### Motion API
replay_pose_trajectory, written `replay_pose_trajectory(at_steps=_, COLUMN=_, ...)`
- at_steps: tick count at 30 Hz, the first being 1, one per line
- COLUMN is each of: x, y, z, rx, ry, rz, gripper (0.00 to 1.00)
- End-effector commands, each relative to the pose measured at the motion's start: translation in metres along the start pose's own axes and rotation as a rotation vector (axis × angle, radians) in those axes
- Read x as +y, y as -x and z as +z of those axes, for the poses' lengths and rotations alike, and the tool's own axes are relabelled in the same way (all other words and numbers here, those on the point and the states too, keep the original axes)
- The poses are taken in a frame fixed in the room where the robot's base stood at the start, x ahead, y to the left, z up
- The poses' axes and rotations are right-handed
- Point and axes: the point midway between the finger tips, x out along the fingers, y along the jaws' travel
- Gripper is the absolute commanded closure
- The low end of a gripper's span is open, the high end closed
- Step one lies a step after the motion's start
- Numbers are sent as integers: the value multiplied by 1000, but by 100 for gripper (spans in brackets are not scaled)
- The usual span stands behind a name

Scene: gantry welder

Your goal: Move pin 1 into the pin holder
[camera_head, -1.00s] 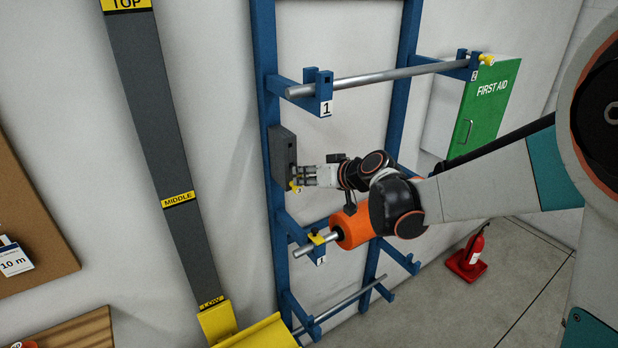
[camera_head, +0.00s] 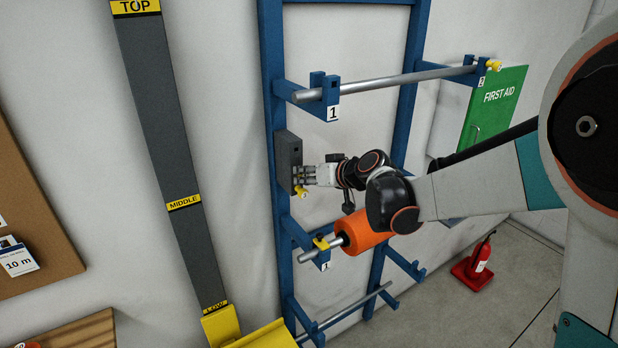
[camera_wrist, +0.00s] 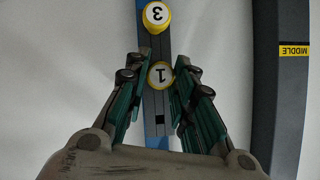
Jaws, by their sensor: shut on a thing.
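Pin 1 (camera_wrist: 161,75), a yellow pin with a white face marked 1, sits between the fingertips of my gripper (camera_wrist: 159,80). My gripper is shut on it. In the head view my gripper (camera_head: 305,175) is at the front face of the pin holder (camera_head: 288,163), a dark grey box on the left blue post. Pin 1 lines up with the holder; how deep it sits is hidden. Pin 3 (camera_wrist: 156,16), also yellow, is beside it on the holder, and a yellow pin shows below my fingers in the head view (camera_head: 301,192). An empty square hole (camera_head: 297,151) shows near the holder's top.
A bare bar (camera_head: 390,83) lies across the upper blue brackets, with a yellow pin (camera_head: 494,65) at its right end. An orange roll (camera_head: 366,232) hangs on a lower bar under my wrist. A green first aid cabinet (camera_head: 493,105) is at right.

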Motion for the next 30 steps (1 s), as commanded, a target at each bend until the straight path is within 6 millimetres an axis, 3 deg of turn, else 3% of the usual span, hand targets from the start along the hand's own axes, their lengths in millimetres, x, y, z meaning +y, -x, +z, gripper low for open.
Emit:
replay_pose_trajectory(at_steps=2, x=0, y=-2, z=-1, rx=0, ry=0, rz=0, gripper=100)
replay_pose_trajectory(at_steps=3, x=0, y=-2, z=-1, rx=0, ry=0, rz=0, gripper=70)
replay_pose_trajectory(at_steps=6, x=0, y=-2, z=-1, rx=0, ry=0, rz=0, gripper=53)
replay_pose_trajectory(at_steps=19, x=0, y=5, z=-1, rx=0, ry=0, rz=1, gripper=53)
replay_pose_trajectory(at_steps=30, x=1, y=67, z=-1, rx=0, ry=-1, rz=2, gripper=53)
